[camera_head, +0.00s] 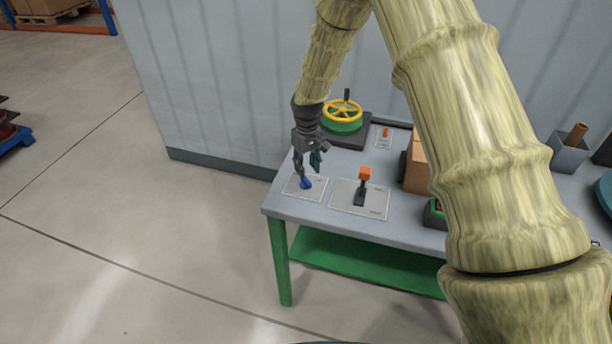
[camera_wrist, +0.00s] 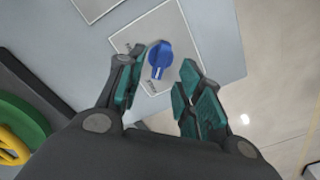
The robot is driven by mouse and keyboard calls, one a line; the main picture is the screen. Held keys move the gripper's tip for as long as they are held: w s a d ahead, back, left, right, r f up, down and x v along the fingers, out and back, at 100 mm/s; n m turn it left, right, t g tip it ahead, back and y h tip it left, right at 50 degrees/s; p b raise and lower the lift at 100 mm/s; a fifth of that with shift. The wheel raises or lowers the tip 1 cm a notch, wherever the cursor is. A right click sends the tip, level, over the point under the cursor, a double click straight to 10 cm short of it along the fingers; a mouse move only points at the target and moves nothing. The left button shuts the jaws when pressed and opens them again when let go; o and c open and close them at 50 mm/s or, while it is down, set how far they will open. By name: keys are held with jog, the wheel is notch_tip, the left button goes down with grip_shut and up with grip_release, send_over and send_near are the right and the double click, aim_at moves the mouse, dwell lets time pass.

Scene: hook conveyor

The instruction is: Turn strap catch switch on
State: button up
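A blue rotary knob (camera_head: 306,183) sits on a light square plate (camera_head: 292,187) at the table's front left corner. It also shows in the wrist view (camera_wrist: 160,56), with a white mark at its lower end; the plate's small labels are not legible. My gripper (camera_head: 309,168) is just above the knob, pointing down. In the wrist view my gripper (camera_wrist: 157,75) is open, with the knob beyond the fingertips and between them; no contact is visible. I cannot read which control is named strap catch.
An orange-topped lever (camera_head: 364,178) stands on a plate right of the knob. A yellow handwheel (camera_head: 342,110) and a small orange switch (camera_head: 385,133) are behind. A cardboard box (camera_head: 416,165) stands further right.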

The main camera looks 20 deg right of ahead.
aim_at(307, 180)
jog(key=f, duration=0.1)
jog(key=f+p, duration=0.1)
jog(key=f, duration=0.1)
jog(key=shift+s+a+f, duration=0.1)
jog(key=shift+s+f, duration=0.1)
jog(key=shift+f, duration=0.1)
jog(key=shift+f+p, duration=0.5)
jog(key=shift+f, duration=0.6)
jog(key=shift+w, duration=0.1)
grip_shut()
